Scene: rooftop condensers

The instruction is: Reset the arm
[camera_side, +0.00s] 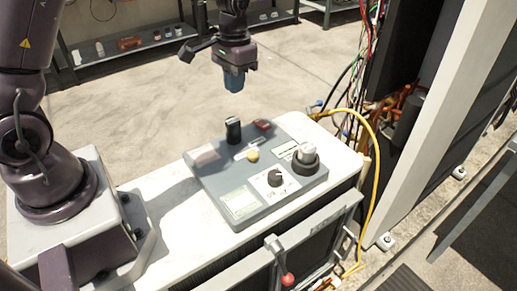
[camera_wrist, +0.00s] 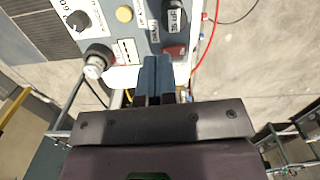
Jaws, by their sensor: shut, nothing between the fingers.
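My gripper (camera_side: 234,82) is in the air above the far edge of the grey control panel (camera_side: 222,181) in the side view. Its blue fingers are together and empty, pointing down. In the wrist view the shut fingertips (camera_wrist: 154,62) show near the panel's edge. The gripper touches nothing that I can see.
The panel carries a black cylinder (camera_side: 233,130), a red part (camera_side: 262,125), a yellow button (camera_side: 253,155), a dark knob (camera_side: 274,178) and a white-topped knob (camera_side: 305,155). A red-knobbed lever (camera_side: 287,279) is in front. Wires and a yellow cable (camera_side: 372,150) hang at right.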

